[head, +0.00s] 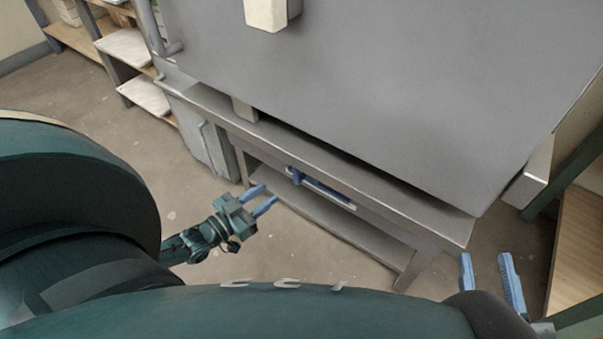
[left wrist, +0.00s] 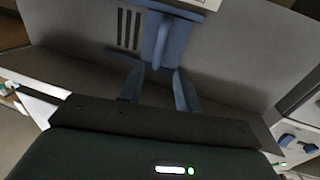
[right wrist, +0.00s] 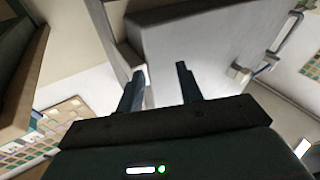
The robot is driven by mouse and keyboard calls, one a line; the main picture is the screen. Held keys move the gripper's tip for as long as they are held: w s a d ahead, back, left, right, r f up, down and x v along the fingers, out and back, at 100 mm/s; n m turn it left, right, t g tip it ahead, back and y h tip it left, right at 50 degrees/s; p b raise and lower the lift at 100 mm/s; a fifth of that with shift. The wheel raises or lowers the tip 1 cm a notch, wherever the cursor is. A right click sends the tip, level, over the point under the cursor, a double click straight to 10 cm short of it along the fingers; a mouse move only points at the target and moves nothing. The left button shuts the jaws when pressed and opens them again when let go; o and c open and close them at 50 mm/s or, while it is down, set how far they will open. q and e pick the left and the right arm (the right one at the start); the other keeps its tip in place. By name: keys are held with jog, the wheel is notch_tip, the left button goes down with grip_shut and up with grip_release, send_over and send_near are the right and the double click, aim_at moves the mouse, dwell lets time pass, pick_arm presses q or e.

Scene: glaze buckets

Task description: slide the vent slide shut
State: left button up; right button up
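The vent slide is a blue plate with a blue handle (head: 297,176), set in a long pale-edged slot under the kiln's stand. In the left wrist view its upright handle (left wrist: 163,42) stands just beyond my fingertips, roughly in line with the gap between them. Several dark vent slots (left wrist: 129,29) lie uncovered to the left of the handle there. My left gripper (head: 270,193) is open and a little short of the handle in the head view. My right gripper (head: 486,257) is open and empty at the lower right, away from the slide.
The large grey kiln (head: 400,80) stands above the metal stand (head: 440,228), whose lower shelf (head: 345,228) runs beneath the slide. Shelves with white boards (head: 124,47) are at the upper left. A wooden surface (head: 580,240) is at the right. The floor around my left gripper is clear.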

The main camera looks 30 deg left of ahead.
aim_at(294, 176)
pick_arm(q)
jog(key=b+x, duration=0.3)
jog(key=x, duration=0.8)
jog(key=shift+f, duration=0.1)
pick_arm(e)
jog(key=shift+a+f+m+y, duration=0.15)
jog(key=shift+a+m+y, duration=0.15)
jog(key=shift+m+y, duration=0.1)
pick_arm(q)
jog(key=shift+c, duration=0.4)
pick_arm(e)
jog(key=shift+w, duration=0.1)
pick_arm(q)
grip_shut()
